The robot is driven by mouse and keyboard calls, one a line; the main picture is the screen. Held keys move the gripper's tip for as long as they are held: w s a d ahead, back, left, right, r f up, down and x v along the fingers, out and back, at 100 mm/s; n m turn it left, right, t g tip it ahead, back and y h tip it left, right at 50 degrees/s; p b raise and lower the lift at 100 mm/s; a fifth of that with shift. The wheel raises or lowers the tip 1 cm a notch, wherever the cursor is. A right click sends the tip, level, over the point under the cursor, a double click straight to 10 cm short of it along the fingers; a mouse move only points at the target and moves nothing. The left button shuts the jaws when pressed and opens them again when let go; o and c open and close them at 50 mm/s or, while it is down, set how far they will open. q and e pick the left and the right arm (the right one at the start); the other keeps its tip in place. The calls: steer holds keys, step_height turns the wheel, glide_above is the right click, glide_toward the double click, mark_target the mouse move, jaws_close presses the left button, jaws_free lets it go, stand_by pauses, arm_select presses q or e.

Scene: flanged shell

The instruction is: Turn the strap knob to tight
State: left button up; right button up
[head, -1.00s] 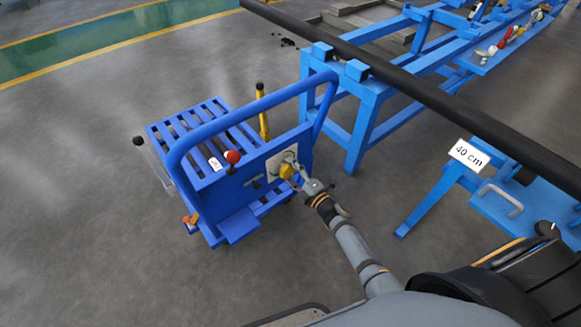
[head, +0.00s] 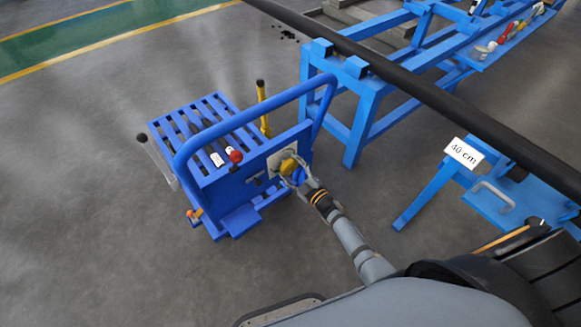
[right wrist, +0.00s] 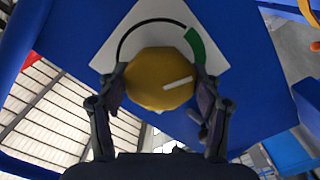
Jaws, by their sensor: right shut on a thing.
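The strap knob (right wrist: 160,78) is yellow and many-sided, with a white pointer line on its face. It sits on a white dial plate (right wrist: 205,66) with a black arc and a green segment at the arc's upper right end. The pointer line aims right and slightly up, below the green segment. My right gripper (right wrist: 158,88) has a finger on each side of the knob and is shut on it. In the head view, the right gripper (head: 293,174) is at the knob (head: 288,166) on the blue cart's panel. My left gripper is not in view.
A blue stand with a long black bar (head: 410,95) is behind and to the right. Grey floor lies open at left.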

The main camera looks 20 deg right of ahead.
stand_by(0.4)
steer(key=o, duration=1.2)
steer(key=shift+c, duration=0.2)
steer(key=shift+s+d+f, duration=0.1)
steer(key=shift+s, duration=0.25)
steer(key=v, duration=1.1)
steer(key=shift+s, duration=0.15)
